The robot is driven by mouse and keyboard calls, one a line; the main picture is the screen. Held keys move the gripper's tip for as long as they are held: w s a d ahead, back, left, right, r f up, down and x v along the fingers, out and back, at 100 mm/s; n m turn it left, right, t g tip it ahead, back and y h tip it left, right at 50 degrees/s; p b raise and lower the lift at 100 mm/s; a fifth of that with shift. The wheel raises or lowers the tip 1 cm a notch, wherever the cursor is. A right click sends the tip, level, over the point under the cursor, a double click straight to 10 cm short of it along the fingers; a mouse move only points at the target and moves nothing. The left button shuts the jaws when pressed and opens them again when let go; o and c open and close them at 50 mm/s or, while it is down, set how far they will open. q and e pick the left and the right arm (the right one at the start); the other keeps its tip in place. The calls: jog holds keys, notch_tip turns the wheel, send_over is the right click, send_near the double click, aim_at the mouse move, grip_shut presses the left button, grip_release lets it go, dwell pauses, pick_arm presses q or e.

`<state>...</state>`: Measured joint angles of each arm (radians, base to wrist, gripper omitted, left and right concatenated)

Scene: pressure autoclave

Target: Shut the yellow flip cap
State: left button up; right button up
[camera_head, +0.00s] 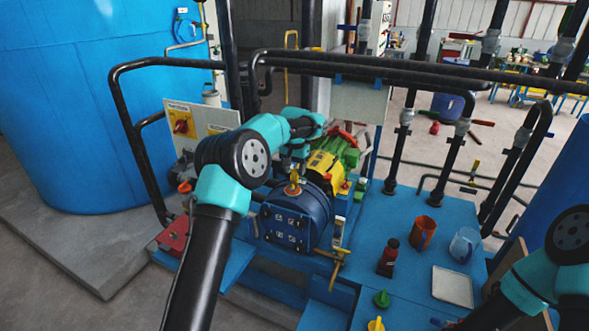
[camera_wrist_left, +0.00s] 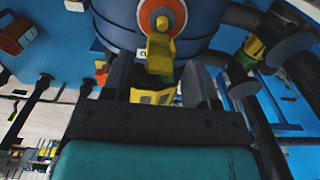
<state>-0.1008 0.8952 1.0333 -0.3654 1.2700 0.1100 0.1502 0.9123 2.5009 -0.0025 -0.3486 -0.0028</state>
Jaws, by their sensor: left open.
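The yellow flip cap (camera_head: 294,181) is on an orange round base on top of the blue vessel (camera_head: 300,218) in the head view. In the left wrist view the cap (camera_wrist_left: 160,50) stands out from its orange and grey disc (camera_wrist_left: 163,14), tilted off it rather than lying flat. My left gripper (camera_head: 296,163) is just behind the cap. In the left wrist view the fingers of my left gripper (camera_wrist_left: 157,82) are apart, with the cap's end near the gap; I cannot tell whether they touch it. My right gripper is out of the head view.
A yellow block (camera_head: 325,166) and a green motor (camera_head: 338,145) stand close behind the vessel. Black pipe rails (camera_head: 380,66) cross behind. To the right on the blue deck are a brown mug (camera_head: 422,233), a dark red bottle (camera_head: 388,258) and a pale tray (camera_head: 453,287).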

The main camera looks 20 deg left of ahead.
pick_arm(q)
jog(key=shift+f, duration=0.15)
jog(key=shift+c, duration=0.4)
jog(key=c, duration=0.9)
jog(key=shift+o, duration=0.2)
jog(key=shift+s+t, duration=0.25)
jog(key=shift+t, duration=0.15)
jog(key=shift+s+a+f+t, duration=0.1)
jog(key=shift+s+t, duration=0.55)
jog(key=shift+t, duration=0.55)
jog(key=shift+s+f+t+h, duration=0.2)
jog(key=shift+s+t+h, duration=0.15)
jog(key=shift+t, duration=0.55)
jog(key=shift+s+f+t, duration=0.3)
jog(key=shift+s+t, duration=0.2)
jog(key=shift+t, duration=0.6)
jog(key=o, duration=0.9)
